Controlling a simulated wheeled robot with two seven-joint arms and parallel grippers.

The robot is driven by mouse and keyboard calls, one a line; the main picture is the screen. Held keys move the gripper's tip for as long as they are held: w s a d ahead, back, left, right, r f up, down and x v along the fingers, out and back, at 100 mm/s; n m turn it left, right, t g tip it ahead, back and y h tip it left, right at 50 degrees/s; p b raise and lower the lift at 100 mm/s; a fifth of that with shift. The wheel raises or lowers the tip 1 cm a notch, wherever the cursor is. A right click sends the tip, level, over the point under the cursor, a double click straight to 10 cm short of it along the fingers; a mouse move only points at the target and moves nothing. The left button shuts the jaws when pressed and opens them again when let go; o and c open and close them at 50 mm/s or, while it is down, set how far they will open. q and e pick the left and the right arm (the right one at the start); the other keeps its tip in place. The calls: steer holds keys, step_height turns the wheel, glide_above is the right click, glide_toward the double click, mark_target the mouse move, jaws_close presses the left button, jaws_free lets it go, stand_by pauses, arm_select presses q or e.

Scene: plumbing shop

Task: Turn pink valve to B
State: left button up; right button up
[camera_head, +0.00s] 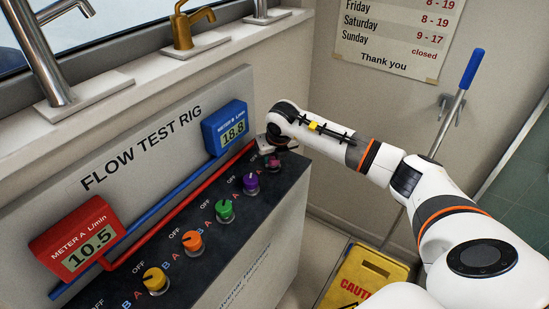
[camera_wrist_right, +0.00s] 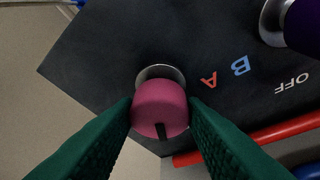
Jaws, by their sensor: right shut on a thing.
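The pink valve (camera_head: 274,164) is the farthest knob in the row on the dark top of the flow test rig. In the right wrist view, the pink valve (camera_wrist_right: 160,103) sits on a metal collar, and its black mark points toward the bottom of the picture. My right gripper (camera_head: 270,151) is at this knob, partly hiding it in the head view. In the wrist view, the green-padded fingers of my right gripper (camera_wrist_right: 161,112) touch both sides of the knob. A red A (camera_wrist_right: 208,80) and a blue B (camera_wrist_right: 241,66) are printed beside it. My left gripper is not in view.
The purple knob (camera_head: 250,184) stands close beside the pink one, then the green (camera_head: 224,210), orange (camera_head: 193,242) and yellow (camera_head: 155,280) knobs. Blue meter B (camera_head: 229,128) reads 18.8; red meter A (camera_head: 78,238) reads 10.5. A yellow caution sign (camera_head: 367,275) stands below.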

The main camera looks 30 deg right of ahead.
steer(key=m+h+b, duration=0.1)
steer(key=m+b, duration=0.1)
steer(key=m, duration=0.1)
steer(key=shift+w+a+m+g, duration=0.1)
steer(key=shift+m+g, duration=0.2)
steer(key=shift+a+m+g+h+b, duration=0.1)
steer(key=shift+m+g+h+b, duration=0.4)
steer(key=shift+m, duration=0.9)
steer(key=o, duration=1)
steer(key=b+v, duration=0.2)
steer(key=v, duration=1)
